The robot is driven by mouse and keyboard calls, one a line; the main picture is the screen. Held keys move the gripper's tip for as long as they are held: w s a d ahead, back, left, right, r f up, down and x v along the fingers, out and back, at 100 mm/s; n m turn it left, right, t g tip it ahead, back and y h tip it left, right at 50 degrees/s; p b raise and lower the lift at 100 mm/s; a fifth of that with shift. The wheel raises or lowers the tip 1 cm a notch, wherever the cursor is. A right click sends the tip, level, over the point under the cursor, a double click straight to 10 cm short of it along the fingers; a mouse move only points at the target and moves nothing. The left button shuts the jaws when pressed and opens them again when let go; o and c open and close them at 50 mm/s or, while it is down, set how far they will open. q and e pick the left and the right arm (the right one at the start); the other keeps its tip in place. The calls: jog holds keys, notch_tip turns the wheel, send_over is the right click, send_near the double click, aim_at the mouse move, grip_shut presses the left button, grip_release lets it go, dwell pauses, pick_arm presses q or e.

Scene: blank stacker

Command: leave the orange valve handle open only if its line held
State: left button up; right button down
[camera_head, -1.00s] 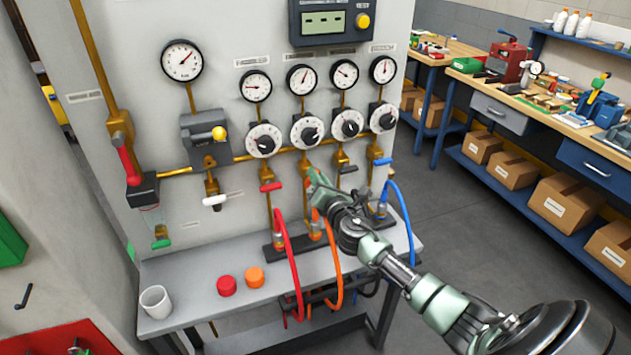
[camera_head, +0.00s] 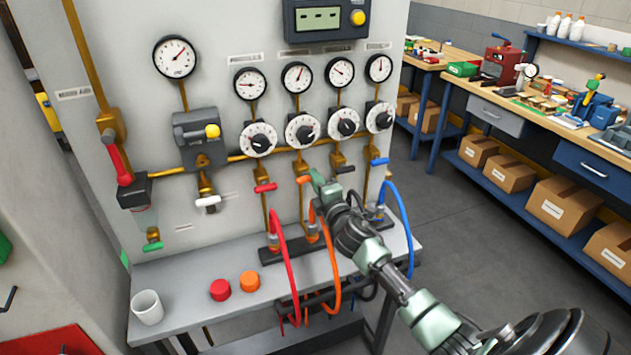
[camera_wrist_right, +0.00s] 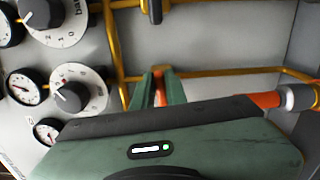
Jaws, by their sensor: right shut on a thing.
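The orange valve handle (camera_head: 303,180) sits on the second of the brass lines on the grey panel. My right gripper (camera_head: 314,178) is shut on it, with an orange end showing just left of the fingers. In the right wrist view the orange handle (camera_wrist_right: 159,88) shows between the two green fingers (camera_wrist_right: 160,90). The gripper hides most of the handle and its valve, so its exact angle is unclear. The orange line's small gauge (camera_head: 297,77) and white dial (camera_head: 303,130) are above. My left gripper is out of view.
A red handle (camera_head: 265,188) is left of my gripper; a black handle (camera_head: 346,168) and a blue handle (camera_head: 380,161) are right. Red (camera_head: 284,255), orange (camera_head: 334,265) and blue (camera_head: 405,225) hoses loop close below. Red (camera_head: 220,289) and orange (camera_head: 250,281) caps and a white mug (camera_head: 147,307) stand on the shelf.

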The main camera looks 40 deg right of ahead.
jog(key=shift+f+m, duration=0.2)
jog(key=shift+m, duration=0.4)
jog(key=c, duration=1.4)
grip_release()
jog(key=shift+c, duration=0.2)
jog(key=b+v, duration=0.1)
jog(key=v, duration=0.7)
